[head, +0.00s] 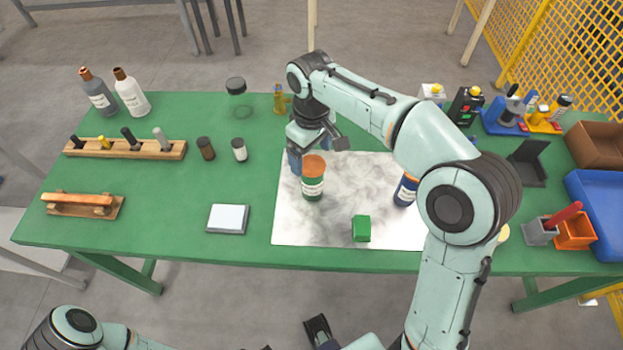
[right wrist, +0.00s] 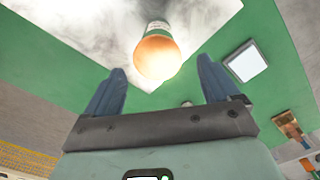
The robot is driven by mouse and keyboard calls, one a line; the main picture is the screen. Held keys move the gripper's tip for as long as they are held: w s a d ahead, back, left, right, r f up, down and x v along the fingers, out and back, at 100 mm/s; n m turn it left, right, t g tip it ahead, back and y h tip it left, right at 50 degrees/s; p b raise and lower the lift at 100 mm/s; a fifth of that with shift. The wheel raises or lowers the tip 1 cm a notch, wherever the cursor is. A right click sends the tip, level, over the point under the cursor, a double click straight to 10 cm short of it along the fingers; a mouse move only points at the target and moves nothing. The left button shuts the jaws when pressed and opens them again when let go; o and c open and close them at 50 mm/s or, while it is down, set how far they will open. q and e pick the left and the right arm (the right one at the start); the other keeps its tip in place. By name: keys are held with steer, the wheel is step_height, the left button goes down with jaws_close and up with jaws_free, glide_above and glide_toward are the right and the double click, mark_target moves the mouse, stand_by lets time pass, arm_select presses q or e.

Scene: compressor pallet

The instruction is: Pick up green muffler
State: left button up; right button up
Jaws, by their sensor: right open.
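A green canister (head: 313,187) with an orange top and a pale label stands upright on the grey-white mat. It also shows in the right wrist view (right wrist: 157,52), beyond and between my fingers. A small green block (head: 361,229) lies near the mat's front edge. I cannot tell for certain which of the two is called the muffler. My right gripper (head: 312,153) is open and empty, just behind and above the canister; its blue fingers also show in the right wrist view (right wrist: 161,66). Of my left arm, only parts show at the bottom edge; its jaws are unclear.
The mat (head: 290,228) lies on the green table (head: 180,210). A dark blue canister (head: 405,190) stands to the right, partly behind my right arm. A white-topped square pad (head: 228,218) lies left of the mat. Bins and a blue tray (head: 597,210) line the right edge.

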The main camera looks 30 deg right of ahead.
mark_target(312, 165)
step_height(312, 165, down, 2)
steer(key=shift+w+f, duration=0.1)
steer(key=shift+w, duration=0.05)
steer(key=shift+d+f+b, duration=0.15)
steer(key=shift+f+b, duration=0.45)
steer(key=shift+f, duration=2.1)
steer(key=shift+c, duration=0.4)
steer(key=c, duration=1)
steer(key=shift+r, duration=0.1)
steer(key=shift+c, duration=1.1)
steer(key=shift+r, duration=0.1)
